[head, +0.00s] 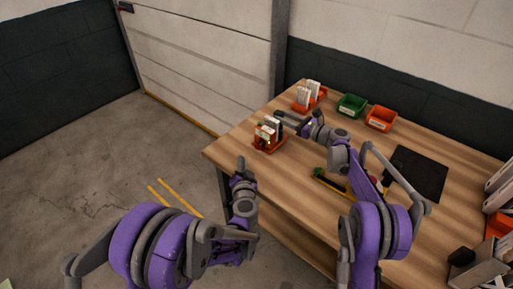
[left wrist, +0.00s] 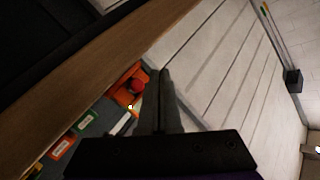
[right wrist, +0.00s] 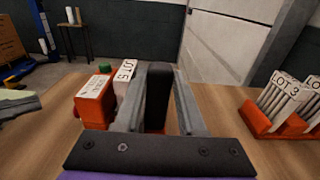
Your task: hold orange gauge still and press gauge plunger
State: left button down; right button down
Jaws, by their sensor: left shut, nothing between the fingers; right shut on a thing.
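The orange gauge (head: 262,146) stands near the table's left edge with white and orange boxes in it. In the right wrist view its orange body (right wrist: 94,104) is left of my fingers, beside a white box (right wrist: 124,76) marked LOT 5. My right gripper (head: 279,118) is shut on a dark upright part (right wrist: 157,95) that seems to belong to the gauge. My left gripper (head: 240,162) is shut and empty, off the table edge, apart from the gauge. In the left wrist view a round red knob (left wrist: 137,86) on orange shows left of the fingers; whether it is the plunger is unclear.
An orange rack (right wrist: 262,122) of white LOT 3 boxes stands behind the gauge. A green bin (head: 351,105) and an orange bin (head: 381,118) stand at the back. A black mat (head: 417,172) and a green-yellow tool (head: 330,184) lie to the right.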

aim_at(258, 147)
pick_arm(q)
jog(key=shift+w+d, duration=0.75)
jog(key=shift+w, duration=0.25)
jog(key=shift+w+d, duration=0.7)
jog(key=shift+w, duration=0.3)
jog(key=shift+w, duration=0.1)
dwell(0.5)
jog(key=shift+w+d, duration=0.25)
jog(key=shift+w+d, duration=0.45)
jog(key=shift+w, duration=0.15)
dwell(1.0)
jog(key=shift+w+d, duration=0.4)
jog(key=shift+d, duration=0.1)
dwell(0.8)
jog(key=shift+s+a, duration=1.05)
jog(key=shift+s, duration=0.3)
jog(key=shift+s+a, duration=0.8)
jog(key=shift+s, duration=0.2)
jog(key=shift+s+a, duration=0.75)
jog(key=shift+s, duration=0.25)
